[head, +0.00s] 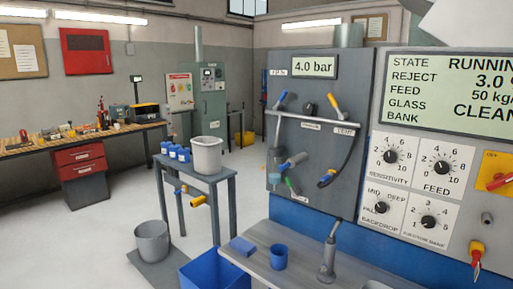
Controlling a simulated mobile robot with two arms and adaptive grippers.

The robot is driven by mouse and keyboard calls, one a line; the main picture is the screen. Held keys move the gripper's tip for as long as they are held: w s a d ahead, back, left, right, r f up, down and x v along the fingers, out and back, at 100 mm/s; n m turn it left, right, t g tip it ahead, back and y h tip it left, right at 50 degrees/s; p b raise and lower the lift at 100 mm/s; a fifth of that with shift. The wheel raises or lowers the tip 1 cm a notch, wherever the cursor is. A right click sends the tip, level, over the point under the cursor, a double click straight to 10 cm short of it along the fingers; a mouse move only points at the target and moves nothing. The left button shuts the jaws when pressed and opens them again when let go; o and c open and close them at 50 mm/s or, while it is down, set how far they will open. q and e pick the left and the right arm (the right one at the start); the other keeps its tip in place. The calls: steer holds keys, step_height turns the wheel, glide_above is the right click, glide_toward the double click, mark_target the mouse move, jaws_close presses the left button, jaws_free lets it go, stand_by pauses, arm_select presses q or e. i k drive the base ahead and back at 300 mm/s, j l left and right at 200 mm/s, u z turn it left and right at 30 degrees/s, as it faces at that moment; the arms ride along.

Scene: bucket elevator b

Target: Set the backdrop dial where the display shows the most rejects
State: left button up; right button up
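The backdrop dial (382,208) is a black knob on a white plate marked PALE, MID and DEEP, at the lower left of the dial group. Its pointer is too small to read surely. The display (447,93) above is lit green and reads STATE RUNNING, REJECT 3.0, FEED 50 kg, and CLEAN on what looks like the GLASS line. Its right side is cut off by the picture edge, and the BANK value is not visible. Neither of my grippers is in view.
Sensitivity (390,156), feed (441,167) and ejector bank (428,222) dials surround the backdrop dial. A yellow switch plate with a red handle (500,182) is at right. Below is a grey shelf (300,268) with a blue cup (278,256) and a grey tool (327,258).

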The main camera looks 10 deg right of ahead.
mark_target(380, 207)
steer(key=z, duration=1.55)
steer(key=i+j, duration=0.2)
steer(key=j, duration=0.25)
steer(key=i+j+u, duration=0.15)
steer(key=j, duration=0.25)
steer(key=i+j, duration=0.2)
steer(key=j, duration=0.2)
steer(key=j+u, duration=0.05)
